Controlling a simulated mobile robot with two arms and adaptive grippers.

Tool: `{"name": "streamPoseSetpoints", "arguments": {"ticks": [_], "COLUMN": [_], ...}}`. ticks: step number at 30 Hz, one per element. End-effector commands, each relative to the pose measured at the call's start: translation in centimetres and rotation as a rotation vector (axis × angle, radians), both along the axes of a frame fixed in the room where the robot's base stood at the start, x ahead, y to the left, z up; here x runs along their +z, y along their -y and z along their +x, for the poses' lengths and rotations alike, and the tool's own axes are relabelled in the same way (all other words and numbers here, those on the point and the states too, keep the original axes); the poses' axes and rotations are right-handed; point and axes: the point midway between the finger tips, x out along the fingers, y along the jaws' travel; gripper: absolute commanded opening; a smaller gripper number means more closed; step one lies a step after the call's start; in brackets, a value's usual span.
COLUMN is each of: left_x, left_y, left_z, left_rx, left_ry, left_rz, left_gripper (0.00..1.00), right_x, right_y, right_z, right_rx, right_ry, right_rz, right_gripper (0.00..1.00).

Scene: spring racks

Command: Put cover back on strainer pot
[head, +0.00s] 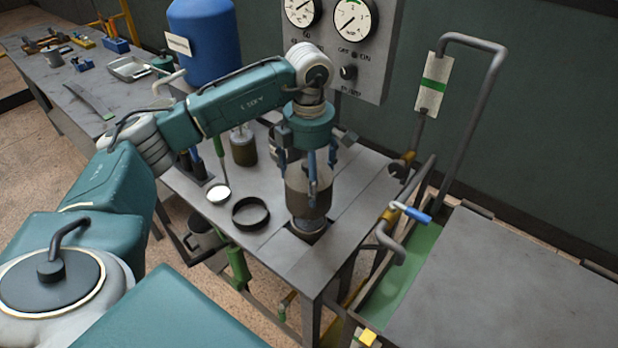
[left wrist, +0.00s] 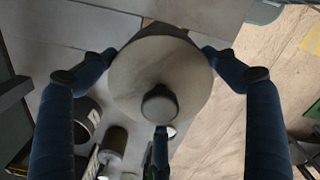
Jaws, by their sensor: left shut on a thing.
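My left gripper (head: 312,185) points down with its blue fingers shut around the cover (head: 294,195), a tall rounded body with a pale top and a darker lower band. The left wrist view shows the cover's round top (left wrist: 183,75) and dark knob from above, between my left gripper's fingers (left wrist: 160,62). The cover is upright. Directly beneath it, a round metal rim (head: 307,229), apparently the strainer pot, shows at the table's front edge. The cover hides most of it, and I cannot tell whether they touch. My right gripper is not in view.
A black ring (head: 250,212) and a ladle with a white bowl (head: 218,194) lie left of the cover on the grey table (head: 262,243). A jar (head: 243,148) stands behind them. Bent pipes (head: 474,120) and a blue-handled valve (head: 411,212) stand to the right.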

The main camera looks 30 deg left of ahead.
Motion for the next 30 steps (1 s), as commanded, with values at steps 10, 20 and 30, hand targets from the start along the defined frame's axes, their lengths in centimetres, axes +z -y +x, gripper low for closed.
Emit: {"name": "streamPoseSetpoints", "arguments": {"ticks": [10,20,30], "left_x": [0.08,0.09,-0.45], "left_y": [-0.02,-0.01,-0.02], "left_z": [0.04,0.03,0.02], "left_rx": [0.001,0.001,0.001], "left_ry": [0.001,0.001,0.001], "left_rz": [0.0,0.0,0.0], "left_gripper": [0.44,0.44,0.44], "right_x": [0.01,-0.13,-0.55], "right_y": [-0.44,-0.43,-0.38], "right_z": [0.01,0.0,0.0], "right_rx": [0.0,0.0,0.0], "right_ry": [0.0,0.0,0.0], "right_rz": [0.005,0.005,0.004], "right_gripper": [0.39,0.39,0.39]}}
